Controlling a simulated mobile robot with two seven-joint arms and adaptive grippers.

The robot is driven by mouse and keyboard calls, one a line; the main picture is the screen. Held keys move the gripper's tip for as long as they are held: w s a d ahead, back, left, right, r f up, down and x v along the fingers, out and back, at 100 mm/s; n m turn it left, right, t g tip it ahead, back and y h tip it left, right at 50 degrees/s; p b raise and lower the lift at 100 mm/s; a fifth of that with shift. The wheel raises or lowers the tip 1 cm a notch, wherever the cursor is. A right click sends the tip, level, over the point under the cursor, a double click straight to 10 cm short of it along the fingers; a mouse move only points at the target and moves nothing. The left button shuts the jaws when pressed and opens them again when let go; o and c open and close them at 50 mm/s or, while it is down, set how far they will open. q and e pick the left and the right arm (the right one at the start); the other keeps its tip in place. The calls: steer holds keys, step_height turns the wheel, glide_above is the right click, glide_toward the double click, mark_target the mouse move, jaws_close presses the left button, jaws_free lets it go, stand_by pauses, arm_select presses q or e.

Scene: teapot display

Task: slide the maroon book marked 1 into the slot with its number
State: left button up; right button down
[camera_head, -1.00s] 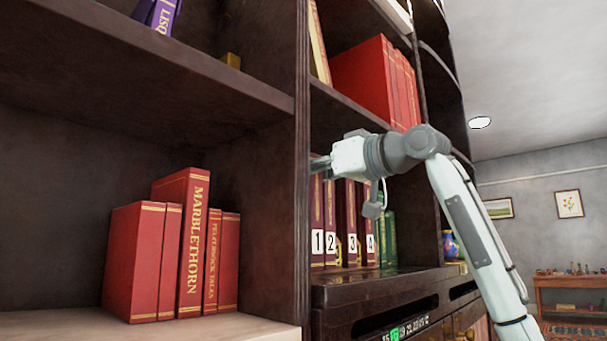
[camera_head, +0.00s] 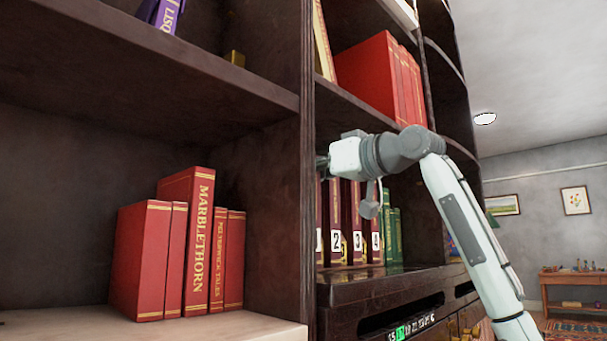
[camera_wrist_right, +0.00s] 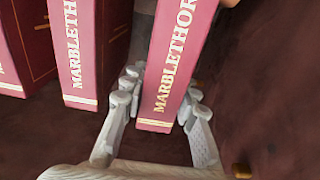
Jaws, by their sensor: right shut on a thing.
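The maroon book marked 1 (camera_head: 319,240) stands at the left end of a numbered row in the right bay, mostly hidden by the dark upright. My right gripper (camera_head: 322,161) is at the top of this book, its fingers partly behind the upright. My left gripper is not in view.
Maroon books marked 2 (camera_head: 336,242), 3 (camera_head: 357,240) and 4 (camera_head: 375,241) stand to the right, then green books (camera_head: 392,236). Red books (camera_head: 182,255) fill part of the left bay. A dark opening with small marks, one green (camera_head: 402,331), lies below.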

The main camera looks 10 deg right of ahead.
steer(key=shift+w+a+r, duration=0.1)
steer(key=shift+w+a, duration=0.25)
steer(key=shift+w, duration=0.05)
steer(key=c, duration=1.1)
jaws_free()
steer(key=shift+w+f, duration=0.1)
steer(key=shift+f, duration=0.1)
steer(key=v, duration=1.2)
steer(key=shift+r, duration=0.15)
